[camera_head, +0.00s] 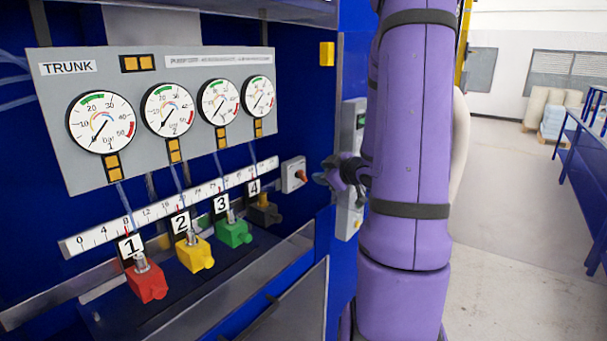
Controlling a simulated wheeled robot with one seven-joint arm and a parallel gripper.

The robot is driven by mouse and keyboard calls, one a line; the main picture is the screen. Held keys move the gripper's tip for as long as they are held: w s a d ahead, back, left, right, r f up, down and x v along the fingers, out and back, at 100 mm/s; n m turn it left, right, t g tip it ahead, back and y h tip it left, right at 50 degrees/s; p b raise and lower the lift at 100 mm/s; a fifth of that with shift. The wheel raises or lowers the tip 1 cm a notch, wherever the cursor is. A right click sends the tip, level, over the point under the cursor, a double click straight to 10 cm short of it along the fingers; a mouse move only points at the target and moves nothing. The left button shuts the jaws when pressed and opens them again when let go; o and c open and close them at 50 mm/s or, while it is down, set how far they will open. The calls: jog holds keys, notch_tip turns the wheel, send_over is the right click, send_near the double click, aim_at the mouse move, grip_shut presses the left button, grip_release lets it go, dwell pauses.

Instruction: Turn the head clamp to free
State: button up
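A small light-grey box with an orange-red knob (300,175) is fixed to the blue wall right of the numbered scale. It looks like a rotary control and may be the head clamp; I read no label on it. My gripper (325,174) is small and dark at the end of my purple arm, just right of the knob. A small gap seems to lie between them in the picture, but I cannot judge the depth. The finger opening is too small and dark to make out. My arm hides part of the area behind it.
A grey TRUNK panel (150,68) carries several dial gauges. Below, a white scale (155,209) runs above numbered red (147,282), yellow (195,256), green (234,234) and dark (265,213) blocks. A grey control box (347,215) stands behind my gripper. Open floor lies right.

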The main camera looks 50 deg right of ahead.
aim_at(303, 173)
jog(key=x, duration=0.9)
jog(key=shift+a, duration=0.1)
grip_shut()
